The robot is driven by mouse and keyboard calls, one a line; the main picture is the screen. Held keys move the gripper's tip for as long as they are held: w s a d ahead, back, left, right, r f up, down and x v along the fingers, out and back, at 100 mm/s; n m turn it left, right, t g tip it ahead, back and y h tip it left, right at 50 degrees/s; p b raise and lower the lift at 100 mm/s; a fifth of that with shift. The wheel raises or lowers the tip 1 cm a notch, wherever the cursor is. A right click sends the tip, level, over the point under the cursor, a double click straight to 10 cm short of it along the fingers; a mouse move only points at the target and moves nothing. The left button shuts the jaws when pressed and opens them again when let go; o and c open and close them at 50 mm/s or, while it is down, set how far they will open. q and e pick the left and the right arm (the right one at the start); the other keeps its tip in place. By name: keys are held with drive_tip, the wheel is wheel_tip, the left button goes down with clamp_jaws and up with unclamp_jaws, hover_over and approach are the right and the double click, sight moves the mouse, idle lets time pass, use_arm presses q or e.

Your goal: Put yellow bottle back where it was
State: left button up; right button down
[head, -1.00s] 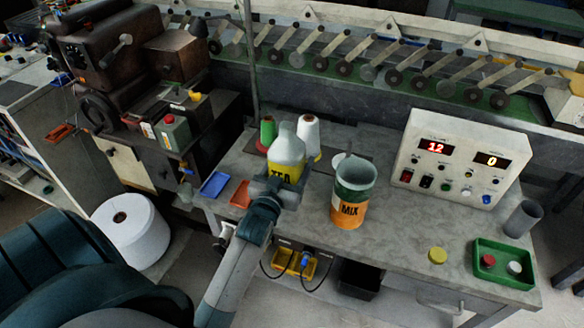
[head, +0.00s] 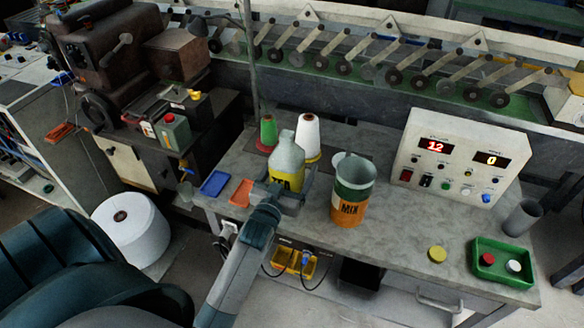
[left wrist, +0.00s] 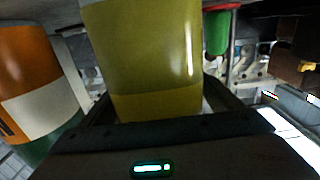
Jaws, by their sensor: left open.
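The yellow bottle (head: 287,165), with a pale top and a yellow label, appears upright on the grey bench (head: 395,235). Its base is hidden behind my gripper. My left gripper (head: 287,190) is open, with its fingers on either side of the bottle's lower part. In the left wrist view the yellow bottle (left wrist: 150,60) fills the space between the fingers (left wrist: 160,105). My right gripper is in neither view.
An orange and green MIX container (head: 350,207) stands close to the right of the gripper. Green and white thread cones (head: 308,135) stand behind the bottle. Blue (head: 214,183) and orange (head: 242,193) trays lie to the left. A control box (head: 455,160) stands at right.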

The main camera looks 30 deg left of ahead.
use_arm(q)
drive_tip(key=b+v, duration=0.2)
drive_tip(key=v, duration=1)
drive_tip(key=shift+b, duration=0.35)
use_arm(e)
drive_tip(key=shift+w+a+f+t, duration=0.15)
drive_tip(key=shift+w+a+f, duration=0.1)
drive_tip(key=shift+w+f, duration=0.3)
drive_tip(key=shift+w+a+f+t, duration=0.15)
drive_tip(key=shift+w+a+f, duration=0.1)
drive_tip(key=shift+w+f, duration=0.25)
